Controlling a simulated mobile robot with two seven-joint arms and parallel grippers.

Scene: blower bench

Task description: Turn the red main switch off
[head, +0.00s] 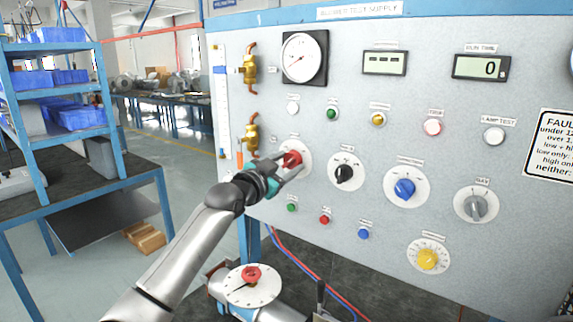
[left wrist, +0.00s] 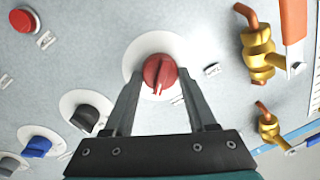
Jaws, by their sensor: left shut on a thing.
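The red main switch (head: 292,159) is a round red knob on a white disc at the left of the grey panel. In the left wrist view the red knob (left wrist: 160,74) sits between the two dark fingers, its ridge pointing down in the picture. My left gripper (head: 290,164) is at the knob with its fingers on either side, shut on it. The gripper also shows in the left wrist view (left wrist: 160,88). The fingers partly cover the disc and any marks around it. My right gripper is not in view.
A black knob (head: 345,173), a blue knob (head: 404,188), a grey knob (head: 475,206) and a yellow knob (head: 428,259) sit to the right. Brass valves (head: 250,69) are up left.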

